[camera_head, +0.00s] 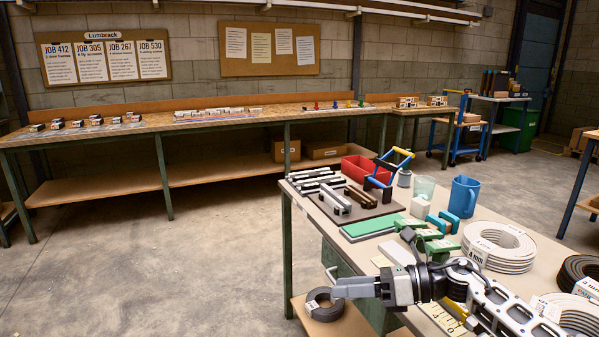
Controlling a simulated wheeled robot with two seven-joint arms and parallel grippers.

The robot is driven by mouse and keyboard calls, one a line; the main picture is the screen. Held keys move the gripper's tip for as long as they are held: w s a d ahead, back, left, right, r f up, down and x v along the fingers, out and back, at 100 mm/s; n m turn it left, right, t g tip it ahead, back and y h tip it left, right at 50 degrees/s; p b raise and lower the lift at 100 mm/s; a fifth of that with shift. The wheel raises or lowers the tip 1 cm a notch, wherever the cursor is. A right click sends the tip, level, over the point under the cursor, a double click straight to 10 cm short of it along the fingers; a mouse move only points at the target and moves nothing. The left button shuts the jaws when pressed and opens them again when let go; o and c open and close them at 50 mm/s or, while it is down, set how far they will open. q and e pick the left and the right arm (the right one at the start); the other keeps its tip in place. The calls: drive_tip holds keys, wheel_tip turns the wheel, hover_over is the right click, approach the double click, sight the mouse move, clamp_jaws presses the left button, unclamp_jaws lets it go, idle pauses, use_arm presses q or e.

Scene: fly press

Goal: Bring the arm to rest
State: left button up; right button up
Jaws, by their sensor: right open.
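My right gripper (348,288) comes in from the lower right, with its grey fingers pointing left past the near edge of the bench (490,213). It holds nothing that I can see, and the fingers overlap in this view. A blue frame with a yellow-ended bar (382,170) stands tilted on the bench beside a red bin (357,169), apart from my gripper. My left gripper is not in view.
A dark coil (324,303) lies on the lower shelf. A long workbench (240,122) lines the back wall. The floor at left is clear.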

drive_tip(key=s+a+m+t+y, duration=0.3)
drive_tip(key=s+a+m+t, duration=0.15)
drive_tip(key=m, duration=0.55)
drive_tip(key=s+d+f+m+t+h+p, duration=0.1)
drive_tip(key=s+d+f+m+h, duration=0.2)
drive_tip(key=m, duration=0.8)
drive_tip(key=s+d+f+m+t+h+p, duration=0.1)
drive_tip(key=s+d+f+m+h, duration=0.1)
drive_tip(key=s+f+m+h, duration=0.5)
drive_tip(key=s+d+f+m+t+h+p, duration=0.1)
drive_tip(key=s+d+f+m+h, duration=0.2)
drive_tip(key=s+m, duration=0.7)
drive_tip(key=f+m+h, duration=0.1)
drive_tip(key=f+m, duration=0.1)
drive_tip(key=m, duration=0.3)
drive_tip(key=shift+d+m+h, duration=0.35)
drive_tip(key=shift+m+h, duration=0.05)
